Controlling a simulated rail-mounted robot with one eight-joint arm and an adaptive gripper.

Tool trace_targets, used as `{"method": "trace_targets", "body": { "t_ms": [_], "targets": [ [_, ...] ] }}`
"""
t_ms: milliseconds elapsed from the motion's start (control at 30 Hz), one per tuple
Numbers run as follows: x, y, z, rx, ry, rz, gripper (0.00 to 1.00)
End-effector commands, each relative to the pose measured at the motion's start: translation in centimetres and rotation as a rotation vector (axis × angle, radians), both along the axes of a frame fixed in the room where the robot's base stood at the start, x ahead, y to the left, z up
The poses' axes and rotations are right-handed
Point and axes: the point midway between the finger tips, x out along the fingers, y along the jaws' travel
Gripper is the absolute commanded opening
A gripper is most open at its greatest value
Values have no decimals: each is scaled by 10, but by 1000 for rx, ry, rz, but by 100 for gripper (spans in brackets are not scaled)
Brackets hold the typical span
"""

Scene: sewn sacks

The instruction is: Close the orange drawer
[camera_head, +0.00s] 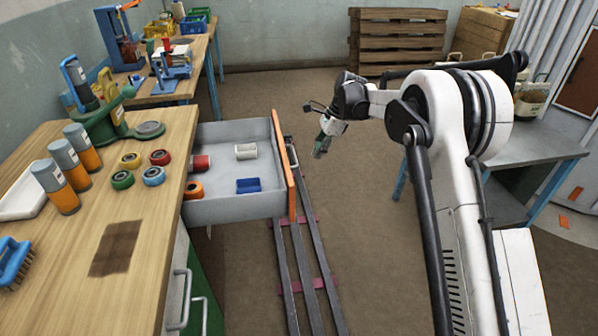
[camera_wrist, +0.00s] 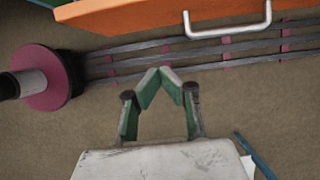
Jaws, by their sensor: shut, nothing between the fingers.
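The orange drawer (camera_head: 284,165) is pulled out from the wooden workbench on the left, with its orange front facing right. Its grey tray (camera_head: 235,206) holds a white item (camera_head: 246,151), a blue item (camera_head: 249,186) and red and orange rolls. In the wrist view the orange front (camera_wrist: 150,14) and its pale handle (camera_wrist: 230,28) lie at the top. My gripper (camera_head: 319,154) is to the right of the drawer front, apart from it. In the wrist view my gripper (camera_wrist: 165,72) is shut and empty, its green-sided fingers below the handle.
Metal rails (camera_head: 300,262) run along the floor beside the workbench (camera_head: 70,250). The bench top holds orange-and-grey bottles (camera_head: 86,147), coloured rolls (camera_head: 130,160) and a blue brush (camera_head: 15,262). A grey table (camera_head: 530,145) stands at right. Open floor lies between.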

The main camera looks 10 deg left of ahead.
Motion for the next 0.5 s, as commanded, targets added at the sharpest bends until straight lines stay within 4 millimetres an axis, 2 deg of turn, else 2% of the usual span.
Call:
{"method": "trace_targets", "body": {
  "t_ms": [167,500],
  "targets": [
    [-2,6,-16,1,1,0,0],
    [-10,28,-74,0,-1,1,0]
  ]
}}
